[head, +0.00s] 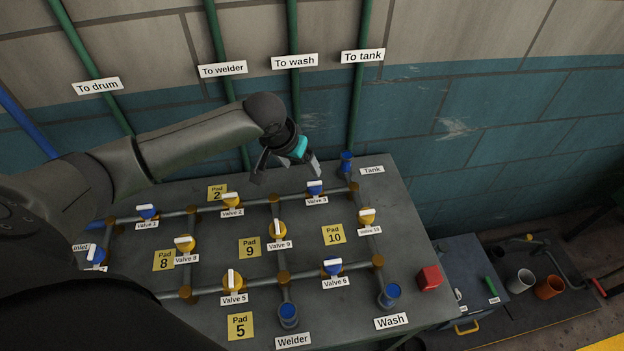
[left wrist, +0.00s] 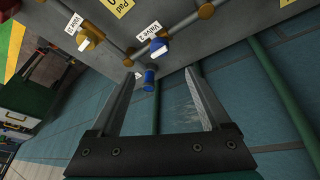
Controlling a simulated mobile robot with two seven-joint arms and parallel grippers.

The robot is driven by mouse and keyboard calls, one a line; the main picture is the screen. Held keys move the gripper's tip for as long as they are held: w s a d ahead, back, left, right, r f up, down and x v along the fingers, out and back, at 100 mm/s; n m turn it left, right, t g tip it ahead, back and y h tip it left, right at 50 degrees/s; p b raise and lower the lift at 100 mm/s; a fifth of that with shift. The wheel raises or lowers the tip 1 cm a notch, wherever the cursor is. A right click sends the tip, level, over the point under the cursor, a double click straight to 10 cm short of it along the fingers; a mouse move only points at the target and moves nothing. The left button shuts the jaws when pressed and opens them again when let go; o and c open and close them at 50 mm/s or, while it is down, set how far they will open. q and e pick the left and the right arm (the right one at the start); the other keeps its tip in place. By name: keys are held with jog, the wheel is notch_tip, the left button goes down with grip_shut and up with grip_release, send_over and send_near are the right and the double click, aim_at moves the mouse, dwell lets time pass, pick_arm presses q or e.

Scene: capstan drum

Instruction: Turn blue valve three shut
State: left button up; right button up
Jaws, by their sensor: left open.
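Blue valve three (head: 315,189) sits on the back pipe of the grey bench, behind its "Valve 3" label. Its white handle appears to lie roughly along the pipe. It also shows in the left wrist view (left wrist: 158,47), at the top, beyond the fingertips. My left gripper (head: 287,169) is open and empty, above the bench's back edge, just left of and behind the valve. In the left wrist view (left wrist: 162,74) its two fingers are spread, with the valve apart from them. My right gripper is not in view.
Yellow valve two (head: 231,201) and yellow valve ten (head: 367,216) stand to either side. A blue tank outlet (head: 346,161) rises at the back right corner. Green pipes (head: 361,75) run up the wall behind. A red block (head: 429,278) lies at the right edge.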

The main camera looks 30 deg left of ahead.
aim_at(313, 184)
pick_arm(q)
jog(key=b+x, duration=0.2)
jog(key=x, duration=0.9)
jog(key=shift+f, duration=0.2)
jog(key=shift+x, duration=0.8)
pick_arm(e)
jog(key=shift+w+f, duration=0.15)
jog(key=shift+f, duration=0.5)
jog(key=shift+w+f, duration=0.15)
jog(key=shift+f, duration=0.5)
pick_arm(q)
grip_shut()
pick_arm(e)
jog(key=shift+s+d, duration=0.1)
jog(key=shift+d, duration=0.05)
